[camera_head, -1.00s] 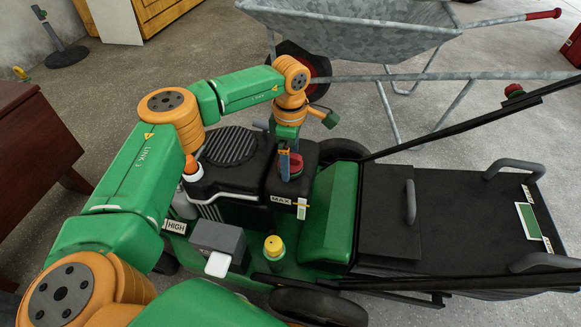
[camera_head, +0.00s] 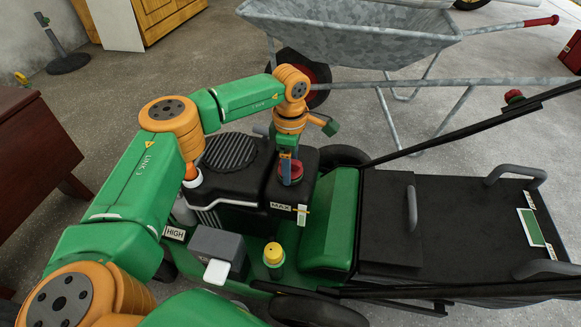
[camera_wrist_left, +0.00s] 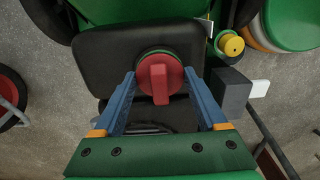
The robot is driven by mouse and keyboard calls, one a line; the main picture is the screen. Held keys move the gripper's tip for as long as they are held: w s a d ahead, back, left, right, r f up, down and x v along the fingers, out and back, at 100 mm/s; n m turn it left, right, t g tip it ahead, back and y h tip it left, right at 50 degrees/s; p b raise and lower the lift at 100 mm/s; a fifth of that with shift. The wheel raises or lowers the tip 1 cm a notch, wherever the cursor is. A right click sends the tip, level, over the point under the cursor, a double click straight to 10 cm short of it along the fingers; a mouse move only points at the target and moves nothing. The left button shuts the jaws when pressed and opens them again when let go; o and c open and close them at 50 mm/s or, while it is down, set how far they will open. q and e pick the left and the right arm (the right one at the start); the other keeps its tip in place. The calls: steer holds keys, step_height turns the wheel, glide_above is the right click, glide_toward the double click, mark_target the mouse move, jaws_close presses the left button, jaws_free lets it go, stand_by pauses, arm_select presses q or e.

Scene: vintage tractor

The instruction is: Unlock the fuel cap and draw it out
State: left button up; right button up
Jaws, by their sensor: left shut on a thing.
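The red fuel cap (camera_head: 291,171) sits on top of the black tank of the green machine. My left gripper (camera_head: 287,167) reaches down on it from above, in the middle of the head view. In the left wrist view, the round red cap (camera_wrist_left: 160,78) with its raised bar lies between the blue fingers of my left gripper (camera_wrist_left: 161,80). My right gripper is not in view.
A yellow-capped filler (camera_head: 273,255) and a grey box (camera_head: 217,246) with a white lever stand in front of the tank. A black ribbed cover (camera_head: 231,151) is at its left. A grey wheelbarrow (camera_head: 350,35) stands behind, a brown cabinet (camera_head: 35,160) at left.

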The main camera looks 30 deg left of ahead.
arm_select(q)
jaws_close()
steer(key=m, duration=0.7)
steer(key=shift+m, duration=0.3)
steer(key=shift+r+p, duration=1.3)
steer(key=shift+r, duration=0.05)
